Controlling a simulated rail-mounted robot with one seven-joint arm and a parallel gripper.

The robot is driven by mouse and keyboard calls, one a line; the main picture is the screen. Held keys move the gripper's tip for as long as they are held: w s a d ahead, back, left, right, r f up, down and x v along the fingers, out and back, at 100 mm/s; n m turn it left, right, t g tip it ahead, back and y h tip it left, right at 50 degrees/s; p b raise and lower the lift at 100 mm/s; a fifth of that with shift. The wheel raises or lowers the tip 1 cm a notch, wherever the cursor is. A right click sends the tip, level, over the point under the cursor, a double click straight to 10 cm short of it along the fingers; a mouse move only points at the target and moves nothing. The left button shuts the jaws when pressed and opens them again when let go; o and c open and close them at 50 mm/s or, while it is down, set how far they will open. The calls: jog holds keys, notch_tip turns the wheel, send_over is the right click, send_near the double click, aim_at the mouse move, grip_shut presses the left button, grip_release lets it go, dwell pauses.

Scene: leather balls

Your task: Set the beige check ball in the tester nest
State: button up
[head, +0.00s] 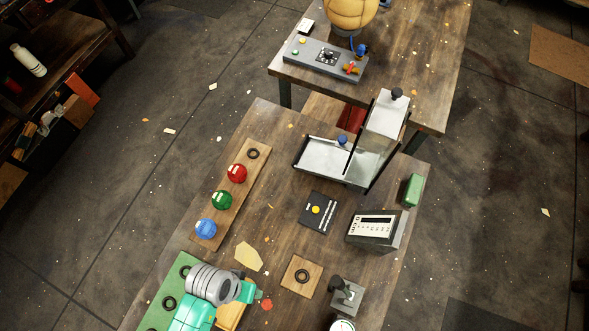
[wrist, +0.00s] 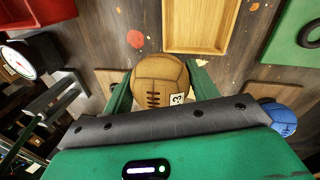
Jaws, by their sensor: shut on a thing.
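A brown-beige laced ball (wrist: 160,82) with a small white label sits between the two green fingers of my gripper (wrist: 160,90) in the wrist view. My gripper is shut on it, with a finger on each side. The ball is hidden in the head view, where my arm covers the front left of the table. A grey device with a dark knob (head: 347,295) stands at the table's front right and may be the tester; I cannot make out its nest. A wooden pad with a black ring (head: 301,277) lies left of it.
A wooden tray (wrist: 200,25) and a green ring board (wrist: 290,45) lie near the ball. Red (head: 237,173), green (head: 222,200) and blue (head: 205,229) balls sit on a wooden rack. A dial scale (wrist: 17,62) is at left in the wrist view.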

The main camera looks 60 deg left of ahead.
jog(key=shift+a, duration=0.1)
jog(key=w+d, duration=0.1)
jog(key=w, duration=0.3)
jog(key=w+d+f, duration=0.1)
jog(key=w, duration=0.4)
jog(key=w+d, duration=0.2)
jog(key=w, duration=0.3)
jog(key=shift+w+f, duration=0.15)
jog(key=shift+f, duration=0.05)
jog(key=f, duration=0.2)
jog(key=w+f, duration=0.1)
jog(key=shift+d, duration=0.25)
jog(key=shift+f, duration=0.35)
jog(key=o, duration=1)
jog(key=shift+o, duration=0.2)
notch_tip(320, 180, up, 12)
jog(key=s+a+p, duration=0.1)
jog(key=shift+s+a, duration=0.3)
